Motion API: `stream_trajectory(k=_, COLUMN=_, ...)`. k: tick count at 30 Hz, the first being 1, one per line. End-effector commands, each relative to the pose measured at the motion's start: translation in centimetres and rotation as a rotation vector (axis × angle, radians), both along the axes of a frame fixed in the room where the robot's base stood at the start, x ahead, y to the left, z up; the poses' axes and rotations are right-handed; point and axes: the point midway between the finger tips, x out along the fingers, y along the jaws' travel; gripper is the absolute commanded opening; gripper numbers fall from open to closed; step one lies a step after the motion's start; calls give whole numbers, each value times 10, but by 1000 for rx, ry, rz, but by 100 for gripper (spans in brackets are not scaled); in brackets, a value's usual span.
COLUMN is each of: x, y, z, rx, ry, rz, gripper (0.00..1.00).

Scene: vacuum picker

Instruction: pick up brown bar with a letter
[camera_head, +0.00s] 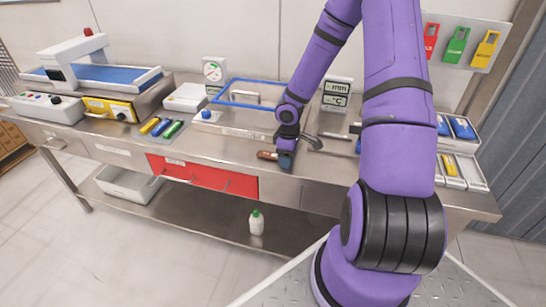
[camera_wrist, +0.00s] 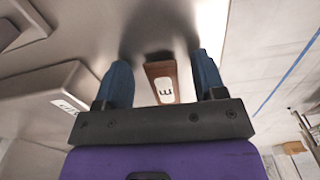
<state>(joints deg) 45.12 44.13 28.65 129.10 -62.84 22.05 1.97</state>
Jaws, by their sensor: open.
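The brown bar (camera_head: 267,155) lies on the steel counter near its front edge. In the wrist view the brown bar (camera_wrist: 161,82) shows a white label with a dark letter that looks like an E or M on its side. My gripper (camera_head: 286,158) is low over the counter at the bar's right end in the head view. In the wrist view my gripper (camera_wrist: 161,80) is open, with one blue finger on each side of the bar. Gaps show between the bar and both fingers.
A vacuum box with a blue rim (camera_head: 222,97) stands behind and left of my gripper. A hammer-like tool (camera_head: 312,141) lies just right of it. Blue, yellow and green markers (camera_head: 161,128) lie farther left. A red drawer (camera_head: 203,175) is below the counter edge.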

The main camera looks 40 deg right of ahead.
Motion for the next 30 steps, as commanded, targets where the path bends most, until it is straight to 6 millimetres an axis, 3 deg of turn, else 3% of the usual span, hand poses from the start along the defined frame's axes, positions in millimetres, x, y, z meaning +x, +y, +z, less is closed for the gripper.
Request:
stream_trajectory(k=5, x=0, y=0, z=0, rx=0, ry=0, rz=0, gripper=64)
stream_trajectory(k=8, x=0, y=0, z=0, rx=0, ry=0, rz=0, gripper=45)
stream_trajectory(k=12, x=0, y=0, z=0, rx=0, ry=0, rz=0, gripper=13)
stream_trajectory(k=13, x=0, y=0, z=0, rx=0, ry=0, rz=0, gripper=10)
stream_trajectory(k=30, x=2, y=12, z=11, rx=-1, ry=-1, rz=4, gripper=10)
